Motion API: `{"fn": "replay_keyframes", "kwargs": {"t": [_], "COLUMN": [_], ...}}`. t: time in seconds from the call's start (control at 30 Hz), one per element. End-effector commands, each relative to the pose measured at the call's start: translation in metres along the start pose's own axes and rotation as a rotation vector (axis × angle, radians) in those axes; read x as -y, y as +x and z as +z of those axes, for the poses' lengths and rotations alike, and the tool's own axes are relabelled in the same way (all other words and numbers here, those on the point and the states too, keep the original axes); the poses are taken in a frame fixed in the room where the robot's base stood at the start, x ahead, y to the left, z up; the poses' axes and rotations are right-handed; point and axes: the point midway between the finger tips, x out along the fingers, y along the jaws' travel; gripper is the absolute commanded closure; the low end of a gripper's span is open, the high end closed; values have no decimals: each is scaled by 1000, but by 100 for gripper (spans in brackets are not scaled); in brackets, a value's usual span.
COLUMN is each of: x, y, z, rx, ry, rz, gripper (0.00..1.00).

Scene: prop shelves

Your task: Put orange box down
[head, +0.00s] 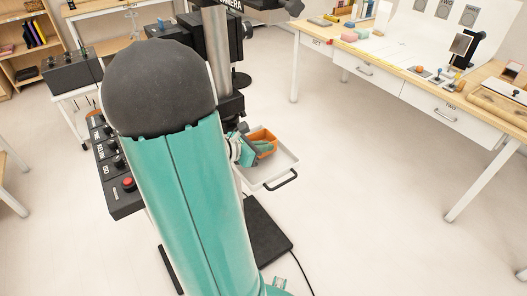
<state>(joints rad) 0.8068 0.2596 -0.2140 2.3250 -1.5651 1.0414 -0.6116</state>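An orange box (265,138) shows just right of my large teal arm link, over the light grey tray (281,170) with a black handle. Green or teal pieces show in or against the box. My gripper (246,150) is at the left side of the box, small and partly hidden behind my arm. I cannot tell whether its fingers are closed on the box, or whether the box rests on the tray or is held above it.
A black camera stand (229,103) rises behind the tray. A black control panel (123,190) with a red button is at left. A long desk (400,82) with drawers and props stands at right. The floor (370,215) between is clear.

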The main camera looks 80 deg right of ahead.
Motion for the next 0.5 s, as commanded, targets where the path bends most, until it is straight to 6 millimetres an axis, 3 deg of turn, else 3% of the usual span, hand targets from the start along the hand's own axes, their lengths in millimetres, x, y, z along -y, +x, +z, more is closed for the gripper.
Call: {"fn": "replay_keyframes", "kwargs": {"t": [0.13,0.5], "x": [0,0], "y": [7,8], "z": [-18,-22], "rx": [-1,-1], "ry": [-3,-3], "rz": [0,1], "gripper": [100,100]}}
